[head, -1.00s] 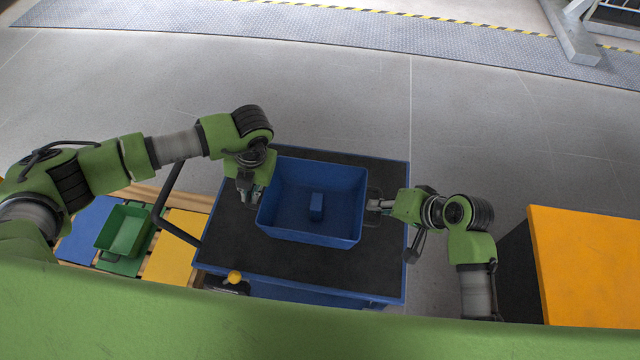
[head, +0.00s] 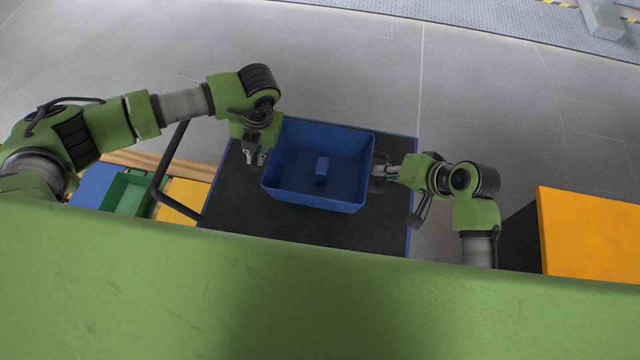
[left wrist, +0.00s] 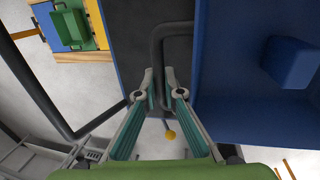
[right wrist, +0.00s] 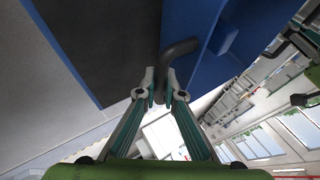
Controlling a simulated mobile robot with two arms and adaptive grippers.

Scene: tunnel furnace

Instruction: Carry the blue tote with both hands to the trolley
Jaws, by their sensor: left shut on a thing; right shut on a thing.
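The blue tote (head: 340,198), open at the top with a small blue block (head: 321,170) inside, is over the trolley's black top (head: 235,205) in the head view. I cannot tell whether its bottom touches that top. My left gripper (head: 258,158) is at the tote's left side, shut on its dark bar handle, which shows in the left wrist view (left wrist: 158,55). My right gripper (head: 384,172) is at the right side, shut on the other handle, seen in the right wrist view (right wrist: 176,49). My green body hides the trolley's near part.
Left of the trolley, a green bin (head: 130,192) sits among blue and yellow panels on a wooden pallet. The trolley's dark push bar (head: 168,165) rises on that side. An orange-topped cabinet (head: 590,235) stands at right. The grey floor beyond the trolley is clear.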

